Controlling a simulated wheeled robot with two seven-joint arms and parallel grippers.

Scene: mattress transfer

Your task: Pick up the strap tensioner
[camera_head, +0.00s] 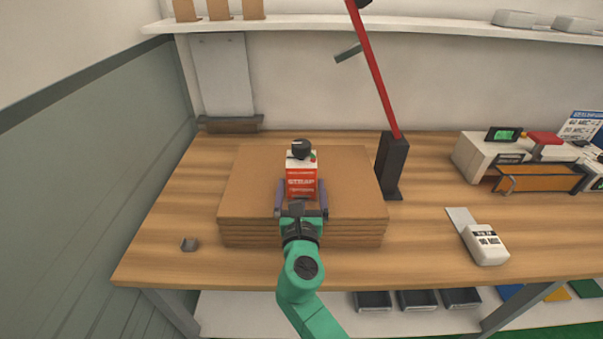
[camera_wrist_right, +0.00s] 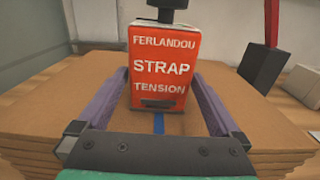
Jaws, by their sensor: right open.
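The strap tensioner (camera_head: 301,179) is a red and white box with a black knob on top, labelled "STRAP". It stands upright on a stack of flat cardboard (camera_head: 350,195) on the wooden table. In the right wrist view the tensioner (camera_wrist_right: 164,68) is straight ahead, its red front towards me. My right gripper (camera_head: 301,197) is open, its purple fingers on the left and right sides of the tensioner. The wrist view shows the fingers (camera_wrist_right: 160,100) reaching along its lower part, with a gap visible near the front. My left gripper is not in view.
A black stand (camera_head: 392,165) with a tall red bar rises just right of the cardboard. A white handheld device (camera_head: 485,243) and a machine with a green screen (camera_head: 487,152) are farther right. A shelf (camera_head: 350,26) runs along the wall.

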